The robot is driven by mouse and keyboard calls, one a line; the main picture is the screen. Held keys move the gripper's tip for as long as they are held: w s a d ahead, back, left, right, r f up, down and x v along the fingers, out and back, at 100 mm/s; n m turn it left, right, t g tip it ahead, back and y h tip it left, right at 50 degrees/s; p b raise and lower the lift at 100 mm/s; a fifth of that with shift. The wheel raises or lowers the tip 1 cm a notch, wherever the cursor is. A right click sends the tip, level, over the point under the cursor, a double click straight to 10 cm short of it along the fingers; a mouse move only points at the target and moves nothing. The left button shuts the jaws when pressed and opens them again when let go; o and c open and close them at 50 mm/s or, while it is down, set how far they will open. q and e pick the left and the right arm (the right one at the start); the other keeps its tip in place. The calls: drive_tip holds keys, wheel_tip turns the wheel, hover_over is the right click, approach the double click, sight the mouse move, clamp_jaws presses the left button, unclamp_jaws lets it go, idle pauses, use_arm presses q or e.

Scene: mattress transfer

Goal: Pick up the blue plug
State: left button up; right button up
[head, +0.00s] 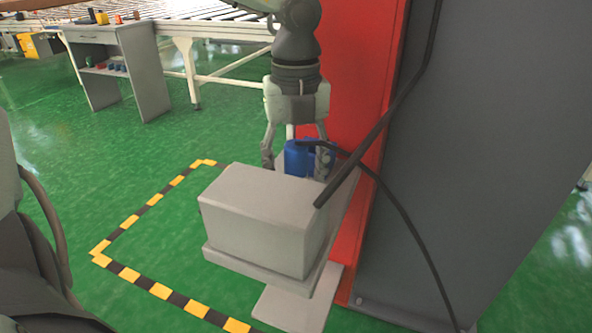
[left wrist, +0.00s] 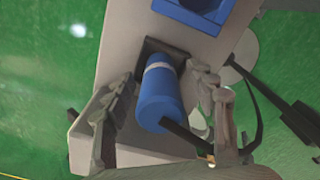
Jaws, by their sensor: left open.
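The blue plug (head: 298,158) is a cylinder with a pale band and a black cable, behind the grey box in the head view. In the left wrist view the plug (left wrist: 158,100) points into a dark square recess in a grey surface. My left gripper (head: 296,168) reaches down from above, one finger on each side of the plug. In the left wrist view my left gripper (left wrist: 160,78) is open, with visible gaps between the plug and both fingers. The box hides what is below the plug in the head view. My right gripper is not in view.
A grey box-shaped housing (head: 262,222) stands in front of the plug. A red panel (head: 350,80) and a large dark grey cabinet wall (head: 480,130) rise to the right. A blue socket (left wrist: 195,12) lies near the plug. A black cable (head: 405,220) hangs across.

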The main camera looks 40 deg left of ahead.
use_arm(q)
clamp_jaws()
drive_tip(key=shift+r, duration=0.15)
